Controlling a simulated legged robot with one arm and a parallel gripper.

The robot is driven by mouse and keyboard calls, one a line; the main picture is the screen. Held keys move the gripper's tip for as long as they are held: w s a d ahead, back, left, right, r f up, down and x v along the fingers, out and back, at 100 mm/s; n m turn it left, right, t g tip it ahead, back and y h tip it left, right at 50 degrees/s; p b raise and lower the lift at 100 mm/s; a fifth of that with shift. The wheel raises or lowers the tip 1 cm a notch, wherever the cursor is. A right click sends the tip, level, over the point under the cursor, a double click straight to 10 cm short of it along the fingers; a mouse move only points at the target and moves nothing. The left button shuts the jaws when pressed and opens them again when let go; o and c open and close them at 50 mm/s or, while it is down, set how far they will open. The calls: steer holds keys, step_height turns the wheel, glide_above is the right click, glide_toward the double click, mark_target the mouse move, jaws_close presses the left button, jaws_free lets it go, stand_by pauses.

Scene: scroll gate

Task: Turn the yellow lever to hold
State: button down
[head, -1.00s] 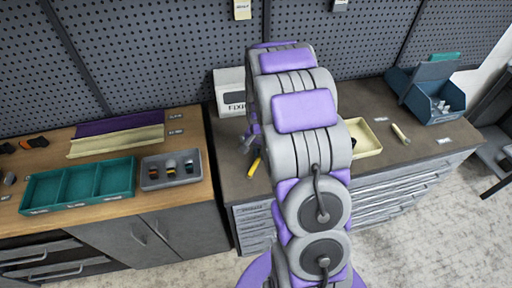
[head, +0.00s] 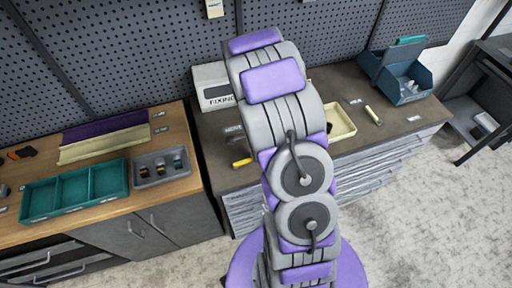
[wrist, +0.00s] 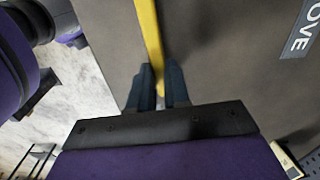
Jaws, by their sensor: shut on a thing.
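The yellow lever (head: 242,162) shows in the head view as a short yellow piece on the dark grey bench top, just left of my arm. The rest of it is hidden behind the arm. In the wrist view the lever (wrist: 149,40) is a long yellow bar running from the top edge down between my fingers. My gripper (wrist: 160,82) is shut on the lever, with one dark blue finger on each side. My gripper is hidden by my arm in the head view.
A label ending in "OVE" (wrist: 300,28) lies on the surface right of the lever. A white box marked "FIXING" (head: 212,88) stands behind it. A cream tray (head: 341,122) and a blue bin (head: 402,78) are to the right. A wooden bench (head: 100,190) with trays is left.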

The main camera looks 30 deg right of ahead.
steer(key=shift+s+a+m, duration=0.2)
steer(key=shift+s+m, duration=0.1)
steer(key=shift+m, duration=0.1)
steer(key=c, duration=1.5)
jaws_free()
steer(key=o, duration=0.4)
steer(key=shift+a+r, duration=0.1)
steer(key=shift+a, duration=0.35)
steer(key=shift+w+d+r+p, duration=0.15)
steer(key=shift+d+p, duration=0.15)
steer(key=shift+d, duration=0.2)
steer(key=shift+d+r, duration=0.15)
steer(key=shift+r, duration=0.15)
steer(key=r, duration=0.5)
steer(key=a+r+p, duration=0.1)
steer(key=r, duration=1)
steer(key=shift+a+r+p, duration=0.2)
steer(key=shift+a+p, duration=0.05)
steer(key=shift+p, duration=0.05)
